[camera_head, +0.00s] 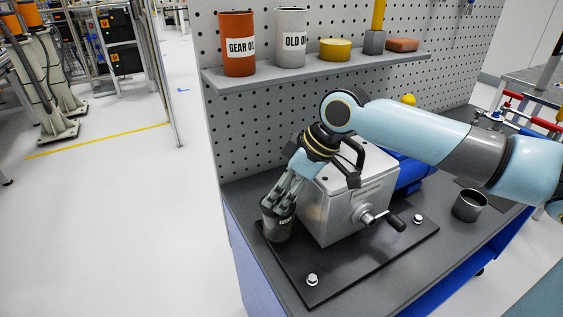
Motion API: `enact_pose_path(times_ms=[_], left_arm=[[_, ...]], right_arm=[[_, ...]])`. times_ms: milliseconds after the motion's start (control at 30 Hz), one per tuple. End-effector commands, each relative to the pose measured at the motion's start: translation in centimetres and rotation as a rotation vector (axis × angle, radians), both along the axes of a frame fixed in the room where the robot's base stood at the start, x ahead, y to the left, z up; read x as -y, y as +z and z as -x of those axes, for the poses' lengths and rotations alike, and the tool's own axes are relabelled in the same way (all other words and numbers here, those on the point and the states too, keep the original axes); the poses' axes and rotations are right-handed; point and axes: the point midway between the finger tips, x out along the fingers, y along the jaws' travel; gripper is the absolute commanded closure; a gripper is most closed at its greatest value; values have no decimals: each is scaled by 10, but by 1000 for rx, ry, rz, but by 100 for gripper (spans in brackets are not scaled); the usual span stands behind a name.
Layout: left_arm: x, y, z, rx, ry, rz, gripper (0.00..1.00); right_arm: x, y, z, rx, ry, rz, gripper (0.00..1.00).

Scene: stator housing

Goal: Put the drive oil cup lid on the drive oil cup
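A dark grey metal cup with a small label (278,228), which looks like the drive oil cup, stands upright at the left end of the black base plate, beside the grey gear housing. My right gripper (282,200) comes down from the upper right, with its fingers pointing down at the cup's top. The fingers cover most of the rim. I cannot tell whether they hold the drive oil cup lid or how far they are open. No lid can be clearly made out. My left gripper is not in view.
The grey gear housing (335,205) with a crank handle stands right of the cup. An open metal cup (469,206) stands at the right. The shelf (235,85) above holds an orange can (238,58), a grey can (290,52) and a yellow round piece (335,48).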

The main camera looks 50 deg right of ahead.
Motion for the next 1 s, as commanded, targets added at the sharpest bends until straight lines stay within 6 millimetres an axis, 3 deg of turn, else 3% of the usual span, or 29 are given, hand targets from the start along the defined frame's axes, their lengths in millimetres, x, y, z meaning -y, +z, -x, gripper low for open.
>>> enact_pose_path(times_ms=[367, 700, 1000], left_arm=[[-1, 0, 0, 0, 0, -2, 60], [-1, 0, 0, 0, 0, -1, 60], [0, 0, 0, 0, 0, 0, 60]], right_arm=[[2, 4, 2, 0, 1, 2, 46], [16, 48, 23, -1, 5, 8, 46], [19, 65, 30, -1, 1, 1, 46]])
